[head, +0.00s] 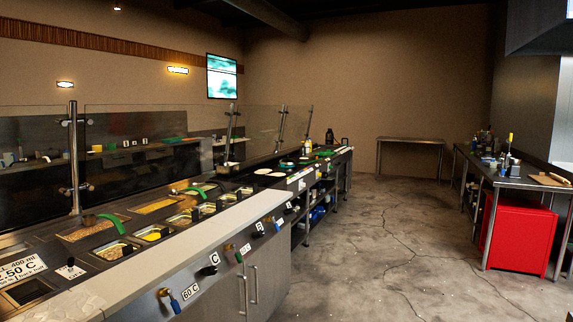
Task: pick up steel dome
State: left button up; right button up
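I cannot make out a steel dome anywhere in the head view; small items on the far counter and the right table are too small to tell apart. Neither of my grippers shows in this view. The long serving counter (225,222) runs from the lower left toward the middle back, with several food pans such as the yellow-filled one (153,234) set into its top.
A steel table (510,178) with bottles and small items stands at the right, a red box (517,232) beneath it. An empty steel table (411,141) stands by the back wall. The cracked concrete floor (395,245) between is clear. Glass guards on posts (73,160) rise from the counter.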

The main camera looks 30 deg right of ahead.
aim_at(288, 161)
jog(key=i+l+z, duration=1.1)
jog(key=i, duration=0.25)
jog(key=i+z, duration=0.35)
jog(key=i, duration=2.5)
jog(key=i+l, duration=0.1)
jog(key=i, duration=0.5)
jog(key=i+u, duration=0.1)
jog(key=i, duration=0.5)
jog(key=i+l, duration=0.2)
jog(key=i, duration=0.35)
jog(key=i+l+u, duration=0.1)
jog(key=i+u, duration=0.35)
jog(key=i+l+u, duration=0.15)
jog(key=u, duration=0.35)
jog(key=i+l+u, duration=0.65)
jog(key=l+u, duration=0.3)
jog(key=j, duration=0.15)
